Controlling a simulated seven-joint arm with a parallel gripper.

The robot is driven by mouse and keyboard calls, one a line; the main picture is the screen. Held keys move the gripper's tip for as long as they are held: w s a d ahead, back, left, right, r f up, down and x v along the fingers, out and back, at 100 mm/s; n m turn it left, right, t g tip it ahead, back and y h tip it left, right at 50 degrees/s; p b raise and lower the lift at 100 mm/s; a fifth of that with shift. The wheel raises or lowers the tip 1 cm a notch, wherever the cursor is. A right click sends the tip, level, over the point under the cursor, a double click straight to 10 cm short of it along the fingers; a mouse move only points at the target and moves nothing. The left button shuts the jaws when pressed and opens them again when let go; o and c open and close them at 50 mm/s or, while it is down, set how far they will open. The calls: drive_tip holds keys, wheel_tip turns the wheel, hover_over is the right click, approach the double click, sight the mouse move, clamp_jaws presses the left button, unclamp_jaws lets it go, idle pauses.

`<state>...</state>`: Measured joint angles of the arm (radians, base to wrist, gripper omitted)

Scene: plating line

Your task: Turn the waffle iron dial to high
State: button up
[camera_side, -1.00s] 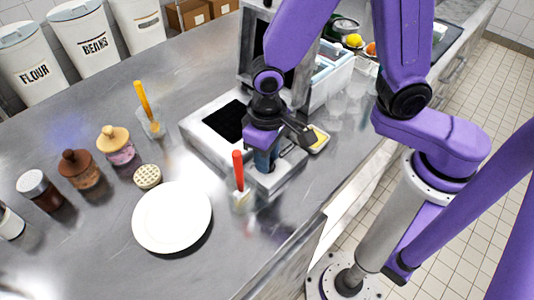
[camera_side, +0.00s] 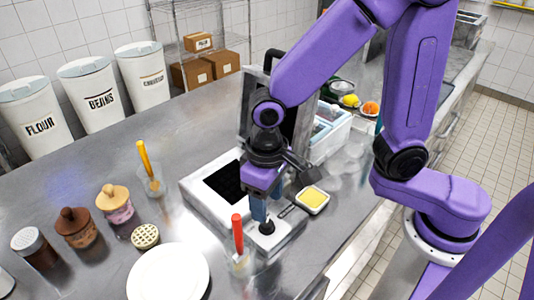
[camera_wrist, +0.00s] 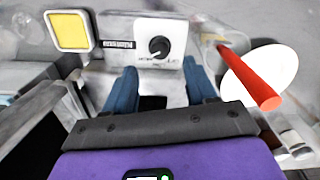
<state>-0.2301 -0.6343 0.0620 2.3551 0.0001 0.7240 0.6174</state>
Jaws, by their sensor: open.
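The waffle iron (camera_side: 195,199) stands on the steel counter, lid up, its dark grid plate (camera_side: 222,182) bare. Its black round dial (camera_side: 266,228) is on the white front panel. The wrist view shows the dial (camera_wrist: 158,46) ahead of my fingers, with a pale mark on the knob and small print beneath, too small to read. My gripper (camera_side: 259,212) points down above the panel, close to the dial. In the wrist view my gripper (camera_wrist: 161,84) has two blue fingers spread wide with nothing between them. Whether a fingertip touches the panel I cannot tell.
A clear cup with a red-handled tool (camera_side: 238,235) stands close beside the gripper. A small dish of yellow stuff (camera_side: 313,198) is on the other side.

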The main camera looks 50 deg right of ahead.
sight(267, 223)
wheel_tip(267, 223, up, 12)
drive_tip(key=shift+f, duration=0.25)
idle(0.3)
